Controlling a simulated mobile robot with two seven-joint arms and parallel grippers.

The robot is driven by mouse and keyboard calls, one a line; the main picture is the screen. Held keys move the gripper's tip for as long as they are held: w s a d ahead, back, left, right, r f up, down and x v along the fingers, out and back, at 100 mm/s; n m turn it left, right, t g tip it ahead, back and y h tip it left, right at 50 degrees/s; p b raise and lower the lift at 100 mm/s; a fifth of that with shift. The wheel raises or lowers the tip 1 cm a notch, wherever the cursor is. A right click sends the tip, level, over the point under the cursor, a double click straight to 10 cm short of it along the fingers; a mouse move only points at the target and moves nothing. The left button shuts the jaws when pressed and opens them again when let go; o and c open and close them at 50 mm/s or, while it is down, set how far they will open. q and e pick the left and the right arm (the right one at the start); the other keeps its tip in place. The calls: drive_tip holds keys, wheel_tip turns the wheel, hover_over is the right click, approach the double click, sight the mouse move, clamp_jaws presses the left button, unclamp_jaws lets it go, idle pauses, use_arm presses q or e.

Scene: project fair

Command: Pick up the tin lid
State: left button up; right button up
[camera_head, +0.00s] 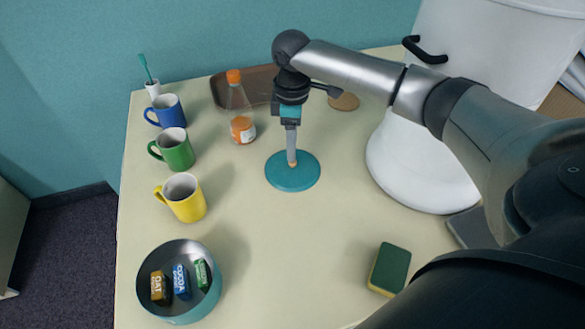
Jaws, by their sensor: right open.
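The tin lid, a flat round teal disc (284,178), lies on the cream table. My right gripper (292,162) comes down over it from above, with its fingertips over the middle of the lid. Its jaws are open, though from this angle the fingers line up and the gap between them is hard to see. I cannot tell whether the fingertips touch the lid. A teal round tin (211,298) stands open at the front left, with several small wrapped bars in it. My left gripper is not in view.
Yellow (187,204), green (176,154) and blue (169,116) mugs line the left side. A bottle with an orange cap (239,103) stands by a brown tray (262,82). The front middle is clear.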

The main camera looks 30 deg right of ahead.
sight(293, 165)
wheel_tip(293, 165, down, 6)
drive_tip(key=shift+d+r+b, duration=0.1)
drive_tip(key=shift+r+b, duration=0.05)
drive_tip(key=shift+b, duration=0.3)
drive_tip(key=shift+r, duration=0.1)
clamp_jaws()
idle(0.3)
